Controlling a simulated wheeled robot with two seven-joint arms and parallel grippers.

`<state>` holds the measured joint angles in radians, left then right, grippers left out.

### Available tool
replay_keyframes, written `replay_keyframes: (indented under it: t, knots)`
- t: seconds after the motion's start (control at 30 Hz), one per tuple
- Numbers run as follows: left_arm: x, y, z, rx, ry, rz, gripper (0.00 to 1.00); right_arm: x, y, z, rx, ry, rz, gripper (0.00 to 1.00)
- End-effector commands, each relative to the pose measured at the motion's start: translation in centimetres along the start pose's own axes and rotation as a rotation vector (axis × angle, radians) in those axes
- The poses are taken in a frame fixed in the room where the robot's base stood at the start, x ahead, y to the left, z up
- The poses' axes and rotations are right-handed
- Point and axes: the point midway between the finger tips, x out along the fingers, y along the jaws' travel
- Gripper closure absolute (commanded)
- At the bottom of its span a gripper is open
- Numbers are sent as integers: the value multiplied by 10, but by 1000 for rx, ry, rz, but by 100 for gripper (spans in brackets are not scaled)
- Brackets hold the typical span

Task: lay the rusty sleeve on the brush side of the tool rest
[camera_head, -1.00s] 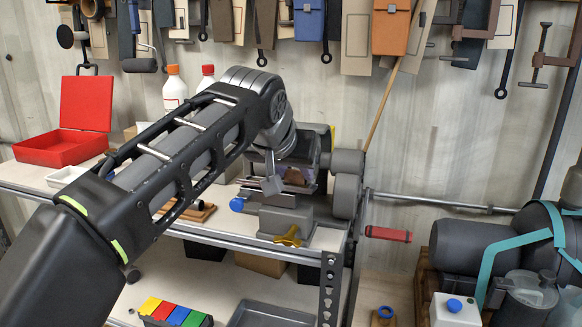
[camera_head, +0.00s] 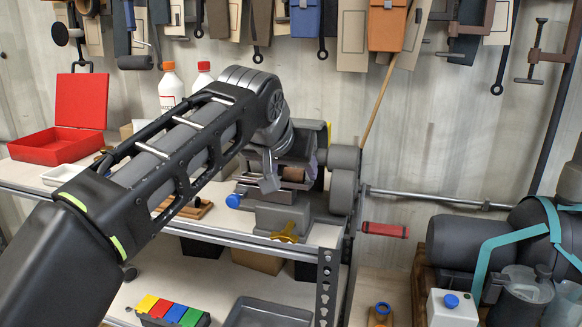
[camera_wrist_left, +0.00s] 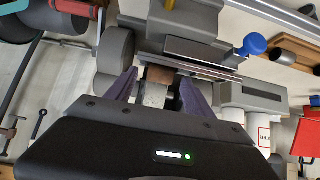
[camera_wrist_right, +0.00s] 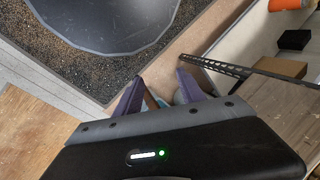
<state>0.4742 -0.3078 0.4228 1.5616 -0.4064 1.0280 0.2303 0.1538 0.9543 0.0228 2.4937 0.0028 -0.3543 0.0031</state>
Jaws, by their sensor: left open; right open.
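The rusty sleeve (camera_head: 292,174), a short brown cylinder, lies on the grey tool rest (camera_head: 262,192) of the bench machine, beside the round grey wheels (camera_head: 345,160) at its right end. My left gripper (camera_head: 272,180) is partly hidden by its own wrist and arm in the head view. In the left wrist view its two purple fingers (camera_wrist_left: 158,90) are open, one on each side of the sleeve (camera_wrist_left: 160,75), with gaps between. My right gripper (camera_wrist_right: 160,88) is open in the right wrist view, outside the head view.
A blue knob (camera_head: 233,201) and a yellow handle (camera_head: 286,232) stick out from the machine. A wooden rack (camera_head: 186,207) with a pipe stands to its left. Bottles (camera_head: 171,84) and a red box (camera_head: 60,146) stand behind my left arm. A steel upright (camera_head: 327,285) borders the shelf.

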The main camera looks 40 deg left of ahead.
Motion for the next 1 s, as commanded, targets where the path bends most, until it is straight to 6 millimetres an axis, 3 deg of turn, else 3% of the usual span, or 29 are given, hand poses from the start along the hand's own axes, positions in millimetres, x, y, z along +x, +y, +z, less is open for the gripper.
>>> replay_keyframes:
  t: [0.17,0.6,1.0]
  knots:
    - [-8,0,0,0,2,0,39,1,0,0,0,0,0,53]
    - [-72,0,0,0,3,1,39,6,2,-1,-1,2,-2,53]
    - [-78,0,0,0,0,0,39,6,2,-1,-1,2,-2,53]
